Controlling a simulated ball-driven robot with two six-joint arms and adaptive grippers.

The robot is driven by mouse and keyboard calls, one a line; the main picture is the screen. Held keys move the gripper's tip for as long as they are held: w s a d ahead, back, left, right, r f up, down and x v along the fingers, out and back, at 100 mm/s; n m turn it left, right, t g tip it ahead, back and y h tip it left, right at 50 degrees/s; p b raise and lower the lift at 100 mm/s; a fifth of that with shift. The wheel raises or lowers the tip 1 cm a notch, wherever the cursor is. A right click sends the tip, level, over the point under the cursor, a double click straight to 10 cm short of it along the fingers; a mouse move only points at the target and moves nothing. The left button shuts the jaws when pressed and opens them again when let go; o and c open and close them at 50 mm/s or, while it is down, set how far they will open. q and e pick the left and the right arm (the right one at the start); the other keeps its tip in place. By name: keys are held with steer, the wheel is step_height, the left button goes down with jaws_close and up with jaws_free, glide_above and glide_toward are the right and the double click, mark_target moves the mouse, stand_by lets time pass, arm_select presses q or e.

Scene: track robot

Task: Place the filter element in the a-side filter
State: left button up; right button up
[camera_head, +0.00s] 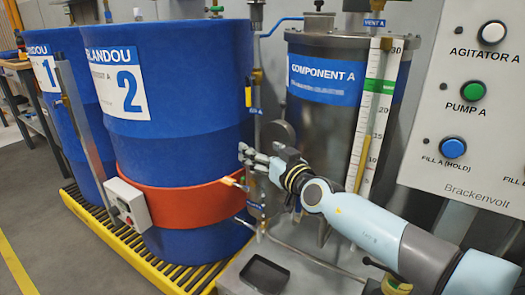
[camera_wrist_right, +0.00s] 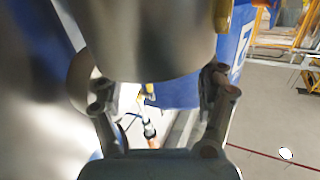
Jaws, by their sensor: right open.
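My right gripper (camera_head: 247,157) reaches in from the right, in front of the gap between the blue drum marked 2 (camera_head: 185,150) and the grey Component A tank (camera_head: 322,125). In the right wrist view its two fingers (camera_wrist_right: 160,95) are spread apart. A large, smooth, rounded metallic body (camera_wrist_right: 145,40) fills the top of that view, between and above the fingers; I cannot tell whether it is the filter housing. I cannot make out the filter element in either view. My left gripper is not in view.
Pipes and valves run between drum and tank, close to my right gripper. A black tray (camera_head: 264,275) lies on the grey ledge below. A control panel (camera_head: 470,110) with buttons is at right. The drums stand on a yellow-edged grate (camera_head: 130,252).

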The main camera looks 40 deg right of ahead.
steer(key=shift+s+r+p, duration=0.15)
steer(key=shift+r+p, duration=0.3)
steer(key=shift+r, duration=0.25)
steer(key=s, duration=0.7)
steer(key=shift+a+f+b, duration=0.25)
steer(key=shift+b, duration=0.05)
steer(key=shift+s, duration=0.1)
